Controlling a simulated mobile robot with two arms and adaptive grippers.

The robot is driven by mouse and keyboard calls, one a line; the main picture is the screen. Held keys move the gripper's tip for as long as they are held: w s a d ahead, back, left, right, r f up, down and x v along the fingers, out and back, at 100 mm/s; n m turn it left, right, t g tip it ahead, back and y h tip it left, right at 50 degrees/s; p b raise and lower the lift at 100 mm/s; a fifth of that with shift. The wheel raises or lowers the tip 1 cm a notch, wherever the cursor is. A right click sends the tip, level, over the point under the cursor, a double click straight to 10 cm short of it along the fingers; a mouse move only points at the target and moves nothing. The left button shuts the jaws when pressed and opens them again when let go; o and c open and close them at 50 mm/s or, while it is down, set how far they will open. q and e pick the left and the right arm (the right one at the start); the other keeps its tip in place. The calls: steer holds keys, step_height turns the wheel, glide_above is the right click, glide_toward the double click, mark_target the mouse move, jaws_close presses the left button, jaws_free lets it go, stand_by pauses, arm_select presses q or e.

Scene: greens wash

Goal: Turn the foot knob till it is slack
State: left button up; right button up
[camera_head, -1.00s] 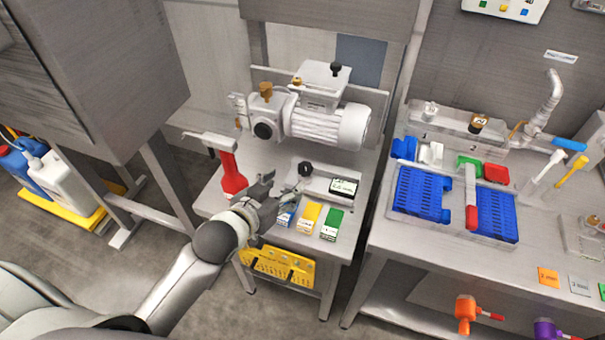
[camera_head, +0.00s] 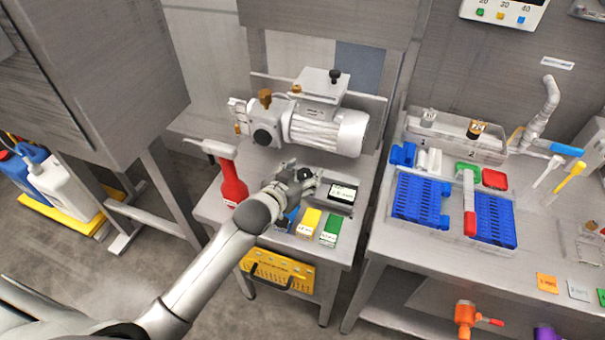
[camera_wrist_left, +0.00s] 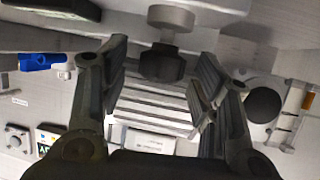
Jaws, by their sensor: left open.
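The foot knob, a dark faceted knob (camera_wrist_left: 162,63) on a pale round stem, shows in the left wrist view between the two fingers. Clear room shows on both sides of it, and neither finger visibly touches it. In the head view the knob (camera_head: 305,174) is partly hidden by my left gripper (camera_head: 296,178), which is at the low plate in front of the motor. The same gripper shows in the left wrist view (camera_wrist_left: 163,85) with its fingers spread, open and empty. The ribbed motor with pump (camera_head: 328,130) stands behind. My right gripper is not in view.
A red bottle (camera_head: 232,183) stands left of my left gripper. Yellow (camera_head: 308,223) and green (camera_head: 330,230) boxes stand in front, close to my arm. A labelled black box (camera_head: 342,193) is just right of the gripper. A second bench with blue racks (camera_head: 420,200) is further right.

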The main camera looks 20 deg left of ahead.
arm_select(q)
steer(key=c, duration=1)
steer(key=shift+w+a+r+m+h+p, duration=0.1)
steer(key=shift+r+m+h+p, duration=0.05)
steer(key=shift+m+h+p, duration=0.5)
steer(key=shift+c, duration=0.2)
steer(key=shift+m+g+h+b, duration=0.35)
steer(key=shift+m+g+h, duration=0.25)
steer(key=shift+m+h, duration=0.65)
steer(key=o, duration=1)
steer(key=shift+o, duration=0.2)
steer(key=shift+a, duration=0.1)
